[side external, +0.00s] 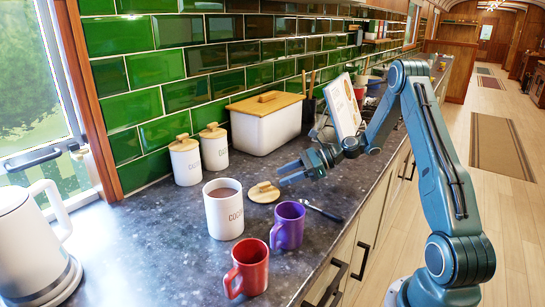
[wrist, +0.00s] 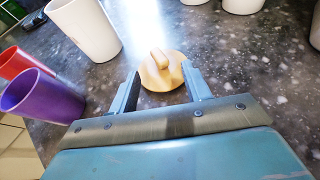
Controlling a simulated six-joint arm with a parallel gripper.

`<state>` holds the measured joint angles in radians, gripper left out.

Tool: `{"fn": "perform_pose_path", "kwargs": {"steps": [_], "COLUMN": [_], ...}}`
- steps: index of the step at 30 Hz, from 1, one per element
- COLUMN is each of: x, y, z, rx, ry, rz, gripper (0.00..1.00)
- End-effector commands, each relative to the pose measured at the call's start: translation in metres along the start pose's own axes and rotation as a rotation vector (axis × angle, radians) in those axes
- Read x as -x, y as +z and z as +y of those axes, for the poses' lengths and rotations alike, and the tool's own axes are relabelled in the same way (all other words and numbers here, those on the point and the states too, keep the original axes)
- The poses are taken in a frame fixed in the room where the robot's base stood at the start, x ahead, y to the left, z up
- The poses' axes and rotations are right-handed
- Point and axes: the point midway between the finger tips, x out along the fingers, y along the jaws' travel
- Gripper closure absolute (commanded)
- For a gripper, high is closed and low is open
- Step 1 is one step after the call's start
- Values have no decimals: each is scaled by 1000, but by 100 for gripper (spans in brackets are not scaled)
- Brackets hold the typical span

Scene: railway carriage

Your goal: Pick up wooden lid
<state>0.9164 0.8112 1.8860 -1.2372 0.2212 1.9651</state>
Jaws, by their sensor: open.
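The wooden lid (side external: 263,192) is a small round disc with a knob, lying flat on the dark speckled counter. It sits just right of a white canister of brown contents (side external: 224,210) that has no lid on. In the wrist view the lid (wrist: 162,78) lies just ahead of the fingertips, in line with the gap between them. My gripper (side external: 290,173) is open and empty, above and to the right of the lid in the side view. In the wrist view the gripper's two fingers (wrist: 163,88) are spread apart.
A purple mug (side external: 289,226) and a red mug (side external: 250,266) stand close in front of the lid. A spoon-like utensil (side external: 323,211) lies right of it. Two lidded canisters (side external: 186,162) and a bread bin (side external: 264,124) stand behind, against the tiles. A white kettle (side external: 30,245) is far left.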

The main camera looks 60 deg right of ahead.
Motion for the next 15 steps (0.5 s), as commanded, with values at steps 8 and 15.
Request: {"fn": "perform_pose_path", "kwargs": {"steps": [8, 15], "x": [-4, -26], "y": [0, 1], "z": [0, 2], "rx": [0, 1], "ry": [1, 4], "rz": [0, 0], "gripper": [52, 52]}}
